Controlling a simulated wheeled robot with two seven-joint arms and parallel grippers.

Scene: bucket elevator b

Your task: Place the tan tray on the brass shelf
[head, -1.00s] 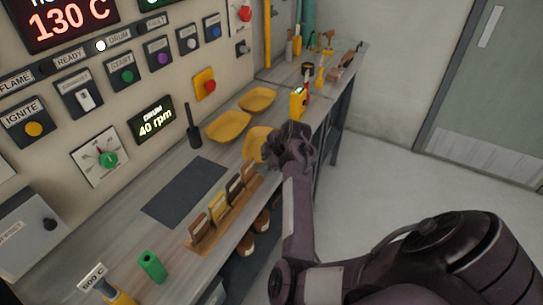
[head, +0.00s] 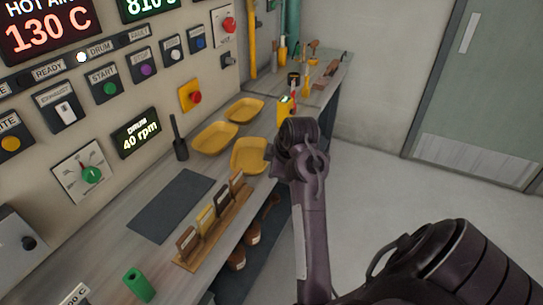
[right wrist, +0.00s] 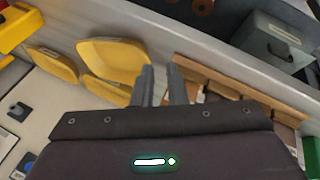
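Three yellow-tan trays lie on the bench: a near one (head: 249,156), a middle one (head: 214,138) and a far one (head: 244,110). I cannot tell which the task calls tan. The right wrist view also shows yellow trays (right wrist: 113,58). My right arm reaches over the bench's front edge, its wrist just right of the near tray; its fingertips are hidden in the head view. In the right wrist view my right gripper (right wrist: 160,70) has its fingers apart with nothing seen between them. I cannot make out a brass shelf. My left gripper is not in view.
A wooden rack (head: 212,236) with upright handled pieces stands at the bench's front edge. A dark mat (head: 171,205) lies behind it. A yellow device (head: 285,106) stands beyond the trays. The control panel wall borders the bench.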

